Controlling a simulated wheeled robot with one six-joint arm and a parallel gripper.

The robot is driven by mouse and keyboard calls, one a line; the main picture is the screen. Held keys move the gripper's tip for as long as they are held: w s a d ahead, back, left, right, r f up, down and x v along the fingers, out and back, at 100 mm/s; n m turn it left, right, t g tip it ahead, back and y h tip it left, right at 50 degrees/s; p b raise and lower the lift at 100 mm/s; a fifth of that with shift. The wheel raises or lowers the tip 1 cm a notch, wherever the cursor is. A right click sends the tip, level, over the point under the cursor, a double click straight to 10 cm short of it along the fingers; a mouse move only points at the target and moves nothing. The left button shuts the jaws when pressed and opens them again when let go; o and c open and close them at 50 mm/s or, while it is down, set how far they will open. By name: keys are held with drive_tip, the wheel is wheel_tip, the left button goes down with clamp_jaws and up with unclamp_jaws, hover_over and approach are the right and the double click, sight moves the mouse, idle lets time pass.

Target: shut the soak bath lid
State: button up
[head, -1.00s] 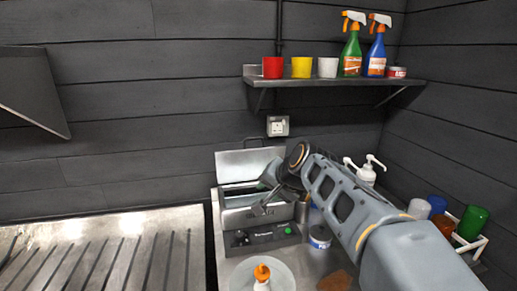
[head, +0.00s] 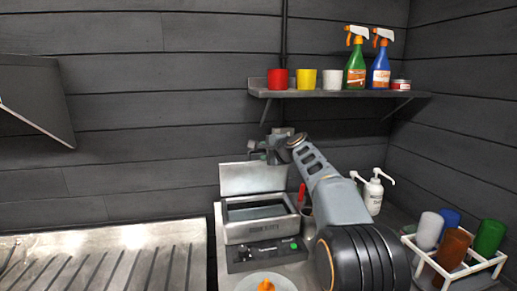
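The soak bath (head: 259,230) is a grey metal box on the counter, with a dark control panel (head: 266,254) and a green button below its front. Its lid (head: 252,178) stands raised, about upright, at the back of the box, and the basin lies open. My gripper (head: 262,152) is at the top edge of the lid, near its right part. It is small and partly hidden by my own wrist, so I cannot tell whether its fingers are apart or whether it touches the lid.
White pump bottles (head: 373,193) stand right of my arm. A white rack (head: 455,270) with coloured cups is at the far right. A shelf (head: 345,94) with cups and spray bottles hangs above. A ribbed metal drainboard (head: 110,260) lies left.

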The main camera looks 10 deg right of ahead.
sight(259, 150)
drive_tip(key=shift+p+x, duration=0.7)
drive_tip(key=shift+x, duration=1.85)
drive_tip(key=shift+c, duration=0.4)
clamp_jaws()
